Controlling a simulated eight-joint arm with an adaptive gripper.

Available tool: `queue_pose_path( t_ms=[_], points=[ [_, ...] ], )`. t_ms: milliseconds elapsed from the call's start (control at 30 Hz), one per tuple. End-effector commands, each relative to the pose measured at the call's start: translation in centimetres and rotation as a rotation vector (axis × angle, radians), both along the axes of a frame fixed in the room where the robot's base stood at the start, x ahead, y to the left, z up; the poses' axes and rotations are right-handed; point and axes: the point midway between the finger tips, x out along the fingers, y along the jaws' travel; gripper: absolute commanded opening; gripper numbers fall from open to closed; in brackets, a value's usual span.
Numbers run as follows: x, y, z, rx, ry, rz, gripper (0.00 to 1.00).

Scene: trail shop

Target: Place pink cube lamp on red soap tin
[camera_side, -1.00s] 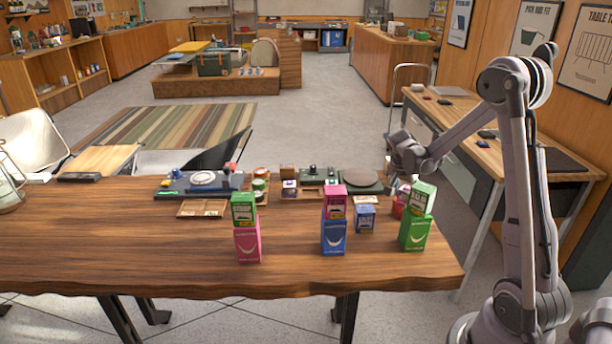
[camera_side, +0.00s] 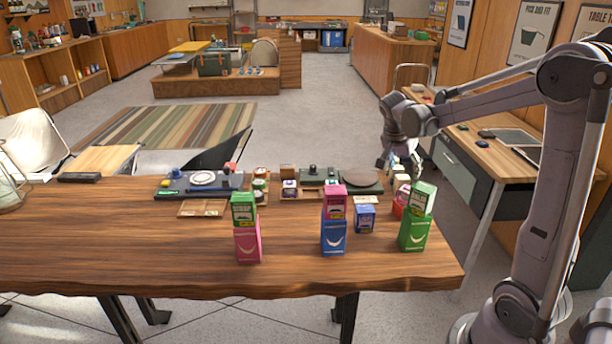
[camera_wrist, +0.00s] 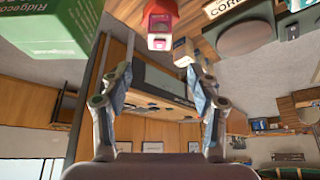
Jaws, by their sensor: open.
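A pinkish-red block with a pale pink face (camera_wrist: 160,20), which looks like the pink cube lamp, is at the top of the wrist view. My gripper (camera_side: 386,164) is above the table's far right edge. In the wrist view my gripper (camera_wrist: 160,85) is open and empty, apart from both items.
A green box stack (camera_side: 415,233) stands closest to the red item. A pink box on a blue box (camera_side: 333,238), a small blue box (camera_side: 365,219) and a green-on-pink stack (camera_side: 247,243) stand left of it. Trays and dark stands line the back. The front left table (camera_side: 110,240) is clear.

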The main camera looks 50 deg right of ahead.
Motion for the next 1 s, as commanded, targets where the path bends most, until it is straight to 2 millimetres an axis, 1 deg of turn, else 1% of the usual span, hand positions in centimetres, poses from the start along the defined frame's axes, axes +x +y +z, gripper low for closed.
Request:
queue_pose_path(
  t_ms=[67, 167, 267, 300, 367, 400, 467, 500, 567, 600, 700, 833, 900, 1000],
  points=[
    [0.1, 1.1, 0.4, 0.007, 0.000, 0.045, 0.61],
    [0.3, 3.8, 1.0, 0.023, 0.003, 0.168, 0.61],
    [0.2, 7.8, 1.7, 0.040, 0.004, 0.357, 0.61],
    [0.1, 9.5, 1.9, 0.046, 0.004, 0.441, 0.61],
    [-0.1, 12.0, 2.2, 0.050, 0.002, 0.565, 0.61],
    [-0.4, 13.7, 2.3, 0.051, -0.001, 0.646, 0.61],
    [-0.8, 16.0, 2.4, 0.049, -0.005, 0.765, 0.61],
    [-1.2, 17.6, 2.4, 0.046, -0.008, 0.843, 0.61],
    [-1.8, 19.8, 2.4, 0.037, -0.014, 0.959, 0.61],
    [-2.3, 21.2, 2.3, 0.029, -0.020, 1.035, 0.61],
    [-3.6, 24.5, 2.0, 0.004, -0.035, 1.218, 0.61],
    [-5.0, 27.8, 1.4, -0.034, -0.057, 1.407, 0.61],
    [-5.5, 28.9, 1.1, -0.051, -0.065, 1.477, 0.61],
    [-6.0, 29.9, 0.9, -0.068, -0.074, 1.539, 0.61]
  ],
)
